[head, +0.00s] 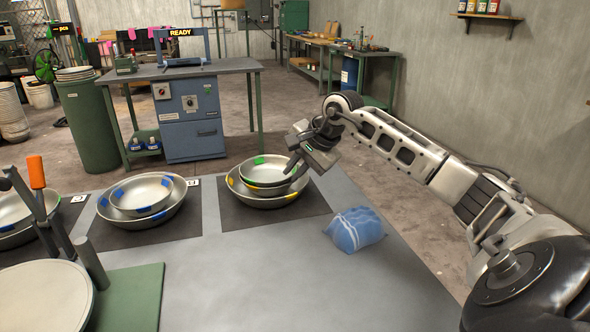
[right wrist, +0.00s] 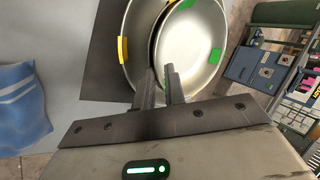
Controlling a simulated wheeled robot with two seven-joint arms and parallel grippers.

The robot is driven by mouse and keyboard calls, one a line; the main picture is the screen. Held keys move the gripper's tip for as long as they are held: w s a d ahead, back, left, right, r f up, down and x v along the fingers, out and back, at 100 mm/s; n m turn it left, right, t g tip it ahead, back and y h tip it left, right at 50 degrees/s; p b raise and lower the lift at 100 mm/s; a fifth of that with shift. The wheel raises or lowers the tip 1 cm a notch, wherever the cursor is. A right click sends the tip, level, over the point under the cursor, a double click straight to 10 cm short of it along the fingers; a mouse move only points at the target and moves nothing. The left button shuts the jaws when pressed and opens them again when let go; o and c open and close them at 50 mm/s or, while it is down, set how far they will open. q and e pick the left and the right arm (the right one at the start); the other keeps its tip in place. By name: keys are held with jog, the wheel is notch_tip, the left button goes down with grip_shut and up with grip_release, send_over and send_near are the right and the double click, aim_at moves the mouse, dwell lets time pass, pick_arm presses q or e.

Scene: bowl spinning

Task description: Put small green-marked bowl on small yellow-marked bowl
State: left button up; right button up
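The small green-marked bowl (head: 265,174) is a shiny metal bowl with green patches. It sits within the larger yellow-marked bowl (head: 240,189) on a dark mat, and shows in the right wrist view (right wrist: 190,42). A dark rim shows between the two in the wrist view; I cannot tell whether it is the small yellow-marked bowl. My right gripper (head: 293,169) is at the right edge of the green-marked bowl. In the right wrist view its fingers (right wrist: 160,72) are close together around that bowl's rim, seemingly pinching it. My left gripper is out of view.
Nested blue-marked bowls (head: 142,198) stand on the mat to the left, with more bowls (head: 14,215) at the far left. A blue bag (head: 355,230) lies right of the yellow-marked bowl. An orange-handled device (head: 37,172) stands at the front left. The table's front middle is clear.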

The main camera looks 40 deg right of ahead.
jog(key=shift+v, duration=1.6)
jog(key=o, duration=0.6)
jog(key=shift+c, duration=0.2)
notch_tip(320, 180, up, 5)
jog(key=p, duration=0.4)
jog(key=shift+p, duration=0.3)
